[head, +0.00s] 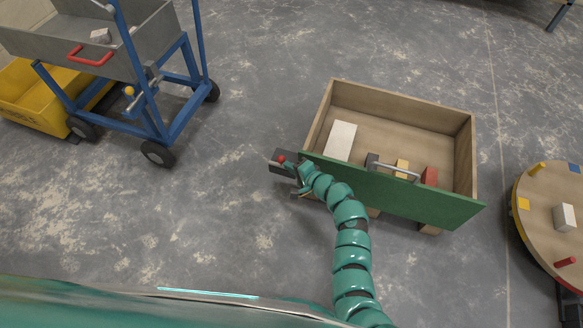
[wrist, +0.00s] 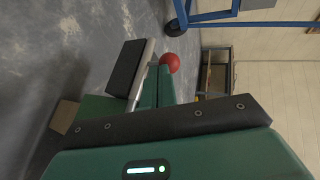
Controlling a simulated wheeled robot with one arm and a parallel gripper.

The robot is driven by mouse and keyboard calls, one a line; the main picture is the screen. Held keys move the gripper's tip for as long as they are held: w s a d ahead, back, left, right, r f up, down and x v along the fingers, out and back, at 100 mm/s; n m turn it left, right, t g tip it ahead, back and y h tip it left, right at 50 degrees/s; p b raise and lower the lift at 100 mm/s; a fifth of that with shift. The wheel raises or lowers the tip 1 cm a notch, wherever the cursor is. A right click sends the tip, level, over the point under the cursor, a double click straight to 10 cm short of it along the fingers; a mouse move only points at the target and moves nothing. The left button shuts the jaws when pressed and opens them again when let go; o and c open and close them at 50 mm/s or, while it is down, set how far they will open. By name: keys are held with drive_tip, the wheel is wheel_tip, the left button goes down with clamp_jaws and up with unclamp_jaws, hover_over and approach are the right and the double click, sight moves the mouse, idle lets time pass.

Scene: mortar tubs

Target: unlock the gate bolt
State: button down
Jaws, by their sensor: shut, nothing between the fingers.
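A red ball knob (head: 281,158) sits by a dark plate (head: 284,168) at the left end of the green front panel (head: 425,200) of a wooden box; it looks like the bolt's knob. The knob also shows in the wrist view (wrist: 169,62), just beyond my fingertips. There the dark plate (wrist: 125,68) and a light metal strip lie left of the fingers. My gripper (head: 293,168) is shut and empty, close beside the knob; I cannot tell whether it touches. The bolt's shaft is mostly hidden by my gripper.
The wooden box (head: 465,145) holds several blocks, and its panel carries a metal handle (head: 392,172). A blue-framed cart (head: 172,135) with a grey tray and yellow knob (head: 130,91) stands left beside a yellow tub (head: 30,98). A round table (head: 535,205) is right. Floor between cart and box is clear.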

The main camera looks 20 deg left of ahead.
drive_tip(key=shift+a, duration=2.5)
